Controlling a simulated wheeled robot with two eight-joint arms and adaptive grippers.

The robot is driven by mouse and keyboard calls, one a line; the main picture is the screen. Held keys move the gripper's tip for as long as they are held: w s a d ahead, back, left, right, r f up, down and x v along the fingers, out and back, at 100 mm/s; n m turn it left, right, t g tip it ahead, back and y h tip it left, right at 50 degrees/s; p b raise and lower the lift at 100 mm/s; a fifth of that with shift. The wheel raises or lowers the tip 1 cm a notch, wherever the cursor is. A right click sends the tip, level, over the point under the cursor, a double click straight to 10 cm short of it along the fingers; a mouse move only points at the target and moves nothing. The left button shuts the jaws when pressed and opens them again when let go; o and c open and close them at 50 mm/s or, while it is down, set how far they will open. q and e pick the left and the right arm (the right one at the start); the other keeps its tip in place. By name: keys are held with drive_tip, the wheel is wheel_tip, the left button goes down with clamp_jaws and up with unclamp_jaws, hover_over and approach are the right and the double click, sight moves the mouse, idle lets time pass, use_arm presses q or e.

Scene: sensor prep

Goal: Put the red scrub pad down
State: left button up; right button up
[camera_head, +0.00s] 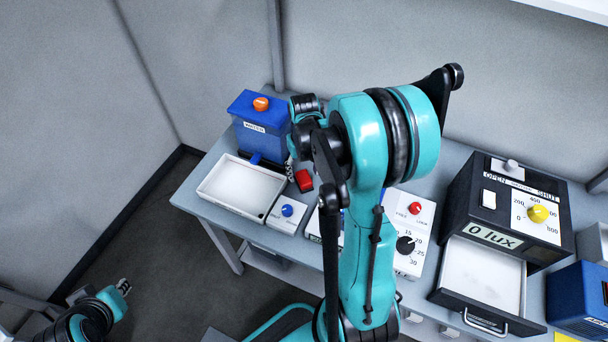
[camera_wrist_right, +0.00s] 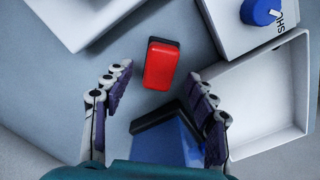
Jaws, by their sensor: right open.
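The red scrub pad (camera_head: 304,181), with a dark edge along one end, lies on the grey table between the white tray and my right arm. In the right wrist view the pad (camera_wrist_right: 160,66) shows just beyond my right gripper's fingertips, roughly midway between them. My right gripper (camera_wrist_right: 158,84) is open, with nothing between its fingers. In the head view, my right arm hides part of the table beside the pad. My left gripper (camera_head: 122,287) is away from the table at the lower left, and its jaw opening is too small to make out.
A white tray (camera_head: 233,208) and blue water box (camera_head: 262,137) with an orange knob stand left of the pad. A blue-knob box (camera_head: 287,211) is in front. A dial box (camera_head: 410,262) and black lux box with open drawer (camera_head: 480,320) stand right.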

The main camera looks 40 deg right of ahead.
sight(304, 177)
wheel_tip(304, 177, up, 8)
drive_tip(key=p, duration=0.2)
drive_tip(key=s+a+r+n+t, duration=0.1)
drive_tip(key=s+a+r+t, duration=0.2)
drive_tip(key=a, duration=0.6)
drive_tip(key=s+a+r+n+t, duration=0.2)
drive_tip(key=s+a+r+t, duration=0.2)
drive_tip(key=a, duration=0.5)
drive_tip(key=shift+s+a+r+n, duration=0.15)
drive_tip(key=shift+s+r+n, duration=0.05)
drive_tip(key=shift+s+n, duration=0.1)
drive_tip(key=shift+f, duration=0.1)
